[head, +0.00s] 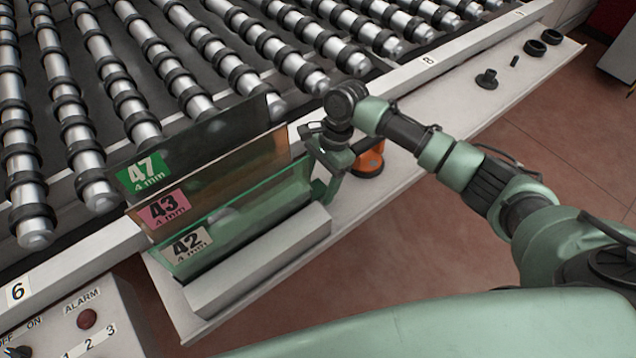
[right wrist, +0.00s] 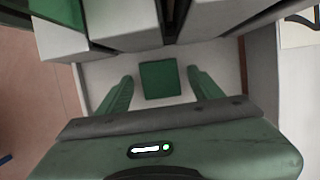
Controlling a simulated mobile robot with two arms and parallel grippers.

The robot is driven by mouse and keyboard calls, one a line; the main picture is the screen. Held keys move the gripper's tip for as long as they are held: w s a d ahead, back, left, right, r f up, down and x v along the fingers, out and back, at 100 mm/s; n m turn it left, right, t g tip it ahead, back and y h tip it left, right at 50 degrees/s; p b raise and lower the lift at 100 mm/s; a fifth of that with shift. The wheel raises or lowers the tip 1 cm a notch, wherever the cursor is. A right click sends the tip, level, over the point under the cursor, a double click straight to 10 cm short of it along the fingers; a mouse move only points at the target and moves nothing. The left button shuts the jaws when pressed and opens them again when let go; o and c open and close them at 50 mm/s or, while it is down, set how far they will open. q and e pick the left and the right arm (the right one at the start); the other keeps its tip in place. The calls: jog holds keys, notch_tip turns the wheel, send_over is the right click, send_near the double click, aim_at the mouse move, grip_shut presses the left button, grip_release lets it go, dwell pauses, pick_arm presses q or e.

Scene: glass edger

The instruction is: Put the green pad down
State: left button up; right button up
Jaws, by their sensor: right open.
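The green pad (right wrist: 160,80) is a flat dark green square in the right wrist view. It appears to lie flat on the pale shelf, between the fingers of my right gripper (right wrist: 160,74), with a gap on each side. My right gripper (head: 326,182) is open and points down at the right end of the glass rack in the head view. The pad cannot be made out in the head view, where the gripper and rack are in the way. My left gripper is not in view.
Glass panes labelled 47 (head: 143,172), 43 (head: 166,208) and 42 (head: 188,245) stand in a pale rack (head: 262,262) beside my gripper. An orange and black round tool (head: 369,164) is close on its right. The shelf (head: 450,122) farther right is mostly clear, with small black parts (head: 487,79).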

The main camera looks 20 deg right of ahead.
jog(key=v, duration=1.1)
jog(key=shift+r+b, duration=0.3)
jog(key=shift+r, duration=0.05)
jog(key=shift+d, duration=0.15)
